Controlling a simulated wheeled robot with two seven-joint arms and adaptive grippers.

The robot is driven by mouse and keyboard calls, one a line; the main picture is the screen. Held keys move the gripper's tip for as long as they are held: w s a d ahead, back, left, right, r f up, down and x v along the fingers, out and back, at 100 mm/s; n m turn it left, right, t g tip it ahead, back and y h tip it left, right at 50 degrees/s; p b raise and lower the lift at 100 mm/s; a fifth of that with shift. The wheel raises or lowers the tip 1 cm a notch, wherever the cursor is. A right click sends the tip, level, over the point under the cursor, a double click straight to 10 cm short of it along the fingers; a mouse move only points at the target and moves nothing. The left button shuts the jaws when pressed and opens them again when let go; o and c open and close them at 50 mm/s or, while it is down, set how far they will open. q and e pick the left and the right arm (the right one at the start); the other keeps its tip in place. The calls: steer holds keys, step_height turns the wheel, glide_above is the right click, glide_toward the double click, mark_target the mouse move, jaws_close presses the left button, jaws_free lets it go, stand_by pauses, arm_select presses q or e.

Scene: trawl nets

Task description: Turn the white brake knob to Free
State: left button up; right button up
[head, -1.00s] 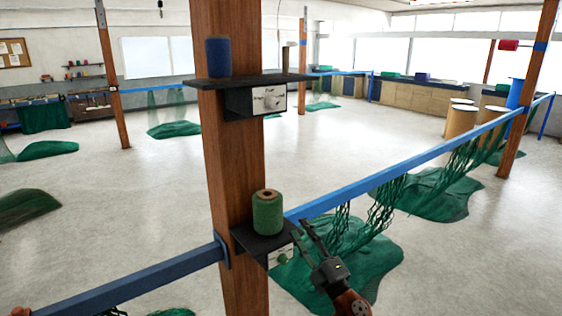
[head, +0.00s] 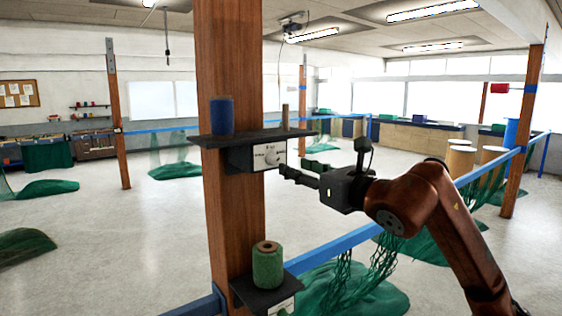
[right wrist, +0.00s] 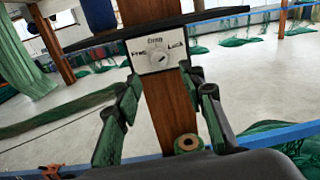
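The white brake knob (head: 271,158) sits on a white dial plate under the upper black shelf of the wooden post. In the right wrist view the knob (right wrist: 160,60) is face-on, with Free at left, Drag above and Lock at right; I cannot surely tell where its mark points. My right gripper (head: 287,173) is close to the plate, just right of and slightly below the knob in the head view. In the right wrist view its two fingers (right wrist: 165,78) stand apart, with the knob above the gap between their tips, and nothing is held. My left gripper is out of view.
A blue spool (head: 222,116) stands on the upper shelf (head: 250,137). A green spool (head: 267,265) stands on the lower shelf (head: 245,290). A blue rail (head: 340,247) with green netting (head: 345,290) runs behind my right arm.

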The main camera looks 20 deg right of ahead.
mark_target(277, 161)
steer(key=p+x, duration=0.2)
steer(key=x, duration=0.4)
steer(key=shift+w+a, duration=0.15)
steer(key=shift+w+a+f, duration=0.1)
steer(key=shift+w+a, duration=0.1)
steer(key=shift+w, duration=0.4)
steer(key=shift+c, duration=0.5)
jaws_close()
